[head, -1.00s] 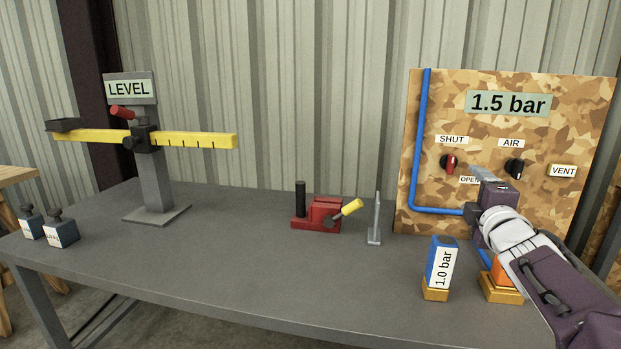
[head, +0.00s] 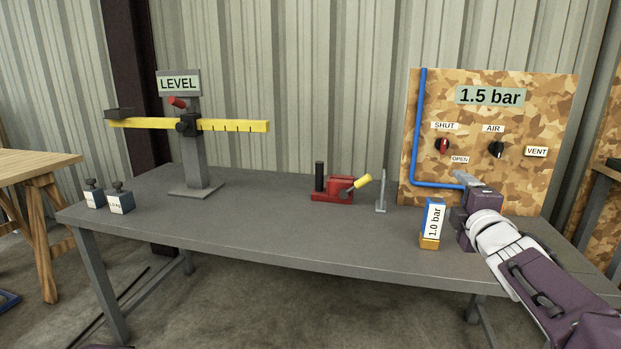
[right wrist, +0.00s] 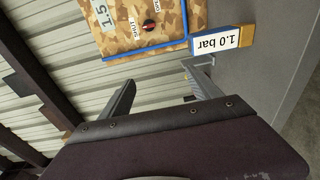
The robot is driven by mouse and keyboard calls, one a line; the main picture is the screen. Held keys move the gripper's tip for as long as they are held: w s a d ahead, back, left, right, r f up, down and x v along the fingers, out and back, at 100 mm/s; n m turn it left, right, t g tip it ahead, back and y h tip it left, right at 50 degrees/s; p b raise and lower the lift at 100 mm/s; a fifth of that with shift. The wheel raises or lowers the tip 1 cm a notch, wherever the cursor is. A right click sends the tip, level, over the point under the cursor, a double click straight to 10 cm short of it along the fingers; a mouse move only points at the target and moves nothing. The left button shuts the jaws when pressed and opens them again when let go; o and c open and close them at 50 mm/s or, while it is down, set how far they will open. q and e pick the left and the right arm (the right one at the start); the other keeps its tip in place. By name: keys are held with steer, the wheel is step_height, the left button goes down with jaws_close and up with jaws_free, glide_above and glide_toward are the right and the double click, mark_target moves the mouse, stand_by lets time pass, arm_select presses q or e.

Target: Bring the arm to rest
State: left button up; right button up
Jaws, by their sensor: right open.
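My right gripper (head: 462,196) is open and empty in the head view, in front of the lower part of the camouflage-patterned panel (head: 552,100). Its arm comes in from the lower right over the table's right end. In the right wrist view the two fingers (right wrist: 158,76) are spread apart with nothing between them. The blue and white block marked 1.0 bar (head: 433,217) stands upright just left of the gripper on a yellow base. It also shows beyond the fingers in the right wrist view (right wrist: 225,38). My left gripper is not in view.
The grey table (head: 290,225) carries a LEVEL stand with a yellow beam (head: 235,126), two small weights (head: 121,202), a red device with a yellow-tipped lever (head: 338,190) and a thin grey upright (head: 381,192). The panel reads 1.5 bar and has a red knob (head: 443,146) and black knob (head: 496,149). The table's front middle is clear.

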steer(key=s+a+f+m+g+y, duration=0.15)
steer(key=a+f, duration=0.25)
steer(key=f, duration=0.4)
steer(key=s+a+f+m+g, duration=0.2)
steer(key=a+f+g, duration=0.1)
steer(key=f, duration=0.5)
steer(key=s+a+f+m+g+y, duration=0.1)
steer(key=a+f+m+g, duration=0.2)
steer(key=f, duration=0.5)
steer(key=s+a+f+m+g, duration=0.2)
steer(key=s+f+m+g, duration=0.2)
steer(key=s+f, duration=0.5)
steer(key=s+a+f+m+g, duration=0.1)
steer(key=s+f+m+g, duration=0.5)
steer(key=s, duration=0.6)
step_height(320, 180, up, 34)
steer(key=t+p, duration=0.1)
steer(key=p, duration=3.4)
steer(key=shift+s+a+r, duration=0.15)
steer(key=shift+s+r, duration=0.1)
